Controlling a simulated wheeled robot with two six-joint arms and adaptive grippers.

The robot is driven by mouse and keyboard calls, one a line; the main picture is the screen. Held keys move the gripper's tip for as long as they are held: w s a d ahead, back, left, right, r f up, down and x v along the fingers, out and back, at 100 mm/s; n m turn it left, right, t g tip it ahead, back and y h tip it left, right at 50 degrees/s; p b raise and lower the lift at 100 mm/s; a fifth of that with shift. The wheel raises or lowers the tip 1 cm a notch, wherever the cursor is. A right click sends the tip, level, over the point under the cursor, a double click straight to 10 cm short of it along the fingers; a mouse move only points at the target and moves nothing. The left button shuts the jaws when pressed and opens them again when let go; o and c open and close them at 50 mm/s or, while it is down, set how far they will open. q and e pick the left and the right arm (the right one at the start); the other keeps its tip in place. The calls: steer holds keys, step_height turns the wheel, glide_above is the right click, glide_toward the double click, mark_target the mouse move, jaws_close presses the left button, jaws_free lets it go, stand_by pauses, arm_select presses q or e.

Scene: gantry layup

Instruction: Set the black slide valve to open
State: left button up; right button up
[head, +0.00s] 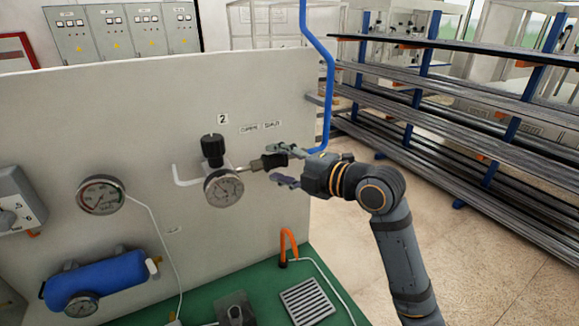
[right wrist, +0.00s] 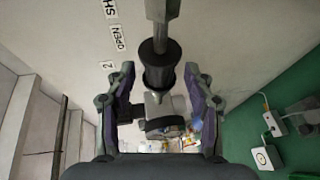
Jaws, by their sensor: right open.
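The slide valve's black sleeve (head: 268,161) sits on a thin metal rod at the right of a round gauge on the white panel. It is near the OPEN label (head: 248,128) and the SHUT label (head: 272,124), more below SHUT in the head view. My right gripper (head: 276,168) is open beside the sleeve, coming in from the right. In the right wrist view the black sleeve (right wrist: 159,68) appears between the two spread fingertips (right wrist: 159,72); I see no finger clearly touching it. My left gripper is not in view.
A black knob (head: 212,148) stands above the gauge (head: 223,188). Another gauge (head: 101,195) and a blue tank (head: 97,281) are at the left.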

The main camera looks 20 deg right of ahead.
mark_target(280, 163)
steer(key=v, duration=0.4)
steer(key=shift+w+d, duration=0.2)
steer(key=shift+s, duration=0.6)
